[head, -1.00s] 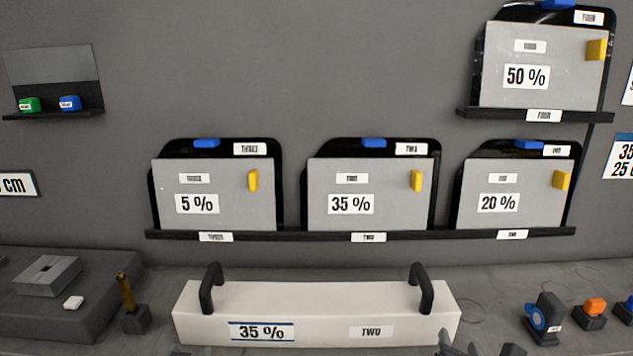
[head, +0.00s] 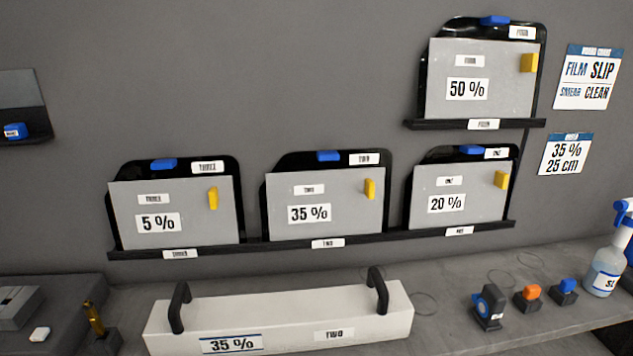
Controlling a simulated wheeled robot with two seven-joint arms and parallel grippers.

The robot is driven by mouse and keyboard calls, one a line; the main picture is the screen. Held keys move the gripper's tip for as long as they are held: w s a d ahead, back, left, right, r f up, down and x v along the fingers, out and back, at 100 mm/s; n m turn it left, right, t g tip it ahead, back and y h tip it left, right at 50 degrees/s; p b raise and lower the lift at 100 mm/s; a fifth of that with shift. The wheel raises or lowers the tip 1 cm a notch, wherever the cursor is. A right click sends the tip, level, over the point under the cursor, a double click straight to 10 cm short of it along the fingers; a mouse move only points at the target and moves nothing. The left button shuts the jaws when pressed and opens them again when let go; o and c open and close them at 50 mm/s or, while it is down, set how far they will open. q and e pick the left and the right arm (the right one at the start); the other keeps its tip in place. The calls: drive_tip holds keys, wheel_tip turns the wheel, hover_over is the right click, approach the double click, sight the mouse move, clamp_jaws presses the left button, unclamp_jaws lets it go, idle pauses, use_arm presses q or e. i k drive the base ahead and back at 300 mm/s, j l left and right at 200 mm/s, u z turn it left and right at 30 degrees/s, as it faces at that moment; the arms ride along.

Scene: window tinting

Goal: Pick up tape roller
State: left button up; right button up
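A small dark dispenser with a blue round disc (head: 488,307), which looks like the tape roller, stands upright on the bench at the lower right. A small white label is on its lower front. Nothing is touching it. I cannot make out either of my grippers in the head view.
A long white box (head: 280,318) with two black handles lies left of the dispenser. An orange-topped block (head: 532,293), a blue-topped block (head: 568,287) and a spray bottle (head: 608,262) stand to its right. Tinted panels sit on wall shelves behind. Bare bench lies between box and dispenser.

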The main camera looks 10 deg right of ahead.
sight(491, 303)
drive_tip(key=z, duration=1.45)
drive_tip(key=i+l+u, duration=0.15)
drive_tip(key=i+u, duration=0.15)
drive_tip(key=u, duration=0.15)
drive_tip(key=i+l+u, duration=0.2)
drive_tip(key=u, duration=0.2)
drive_tip(key=i+l+u, duration=0.25)
drive_tip(key=u, duration=0.2)
drive_tip(key=l, duration=0.1)
